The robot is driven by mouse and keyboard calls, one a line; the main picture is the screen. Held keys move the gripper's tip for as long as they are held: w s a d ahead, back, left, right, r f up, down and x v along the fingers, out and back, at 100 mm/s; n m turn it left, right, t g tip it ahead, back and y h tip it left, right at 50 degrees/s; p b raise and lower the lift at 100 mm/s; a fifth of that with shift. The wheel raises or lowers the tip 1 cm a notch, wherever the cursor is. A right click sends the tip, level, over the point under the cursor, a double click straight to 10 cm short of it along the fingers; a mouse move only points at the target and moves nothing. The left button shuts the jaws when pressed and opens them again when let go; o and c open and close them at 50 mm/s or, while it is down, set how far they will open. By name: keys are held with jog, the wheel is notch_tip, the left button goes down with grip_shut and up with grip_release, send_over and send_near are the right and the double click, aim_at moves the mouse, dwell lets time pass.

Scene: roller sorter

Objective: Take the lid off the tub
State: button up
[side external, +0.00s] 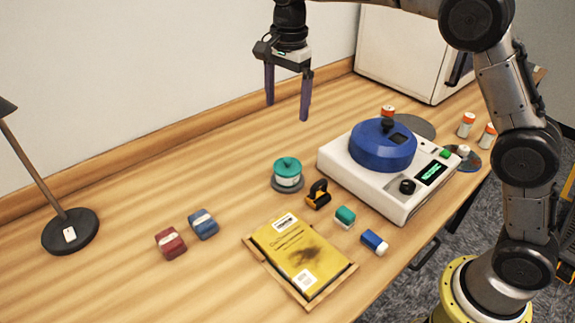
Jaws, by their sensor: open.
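A small white tub (288,181) with a teal lid (287,164) stands upright on a grey disc (275,186) near the middle of the table. The lid sits on the tub and has a small knob on top. My gripper (287,111) is open and empty, its two purple fingers pointing down. It hangs in the air above and apart from the tub, near the back wall in the picture.
A white machine (338,168) with a blue domed cover (383,150) stands right of the tub. A black-and-orange roller (318,194) lies close to the tub. A yellow book (300,250) on a wooden tray, several small blocks and a lamp (70,232) are around.

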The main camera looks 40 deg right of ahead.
send_over(288, 160)
jog(key=f, duration=1)
jog(key=shift+w+a+f, duration=0.1)
jog(key=shift+a+f, duration=0.05)
jog(key=shift+a, duration=0.25)
jog(key=f, duration=0.2)
jog(key=d+f, duration=0.1)
jog(key=f, duration=0.1)
jog(key=shift+f, duration=0.2)
jog(key=shift+a+f, duration=0.1)
jog(key=shift+f, duration=0.55)
jog(key=shift+c, duration=0.3)
jog(key=c, duration=0.9)
jog(key=shift+r, duration=0.1)
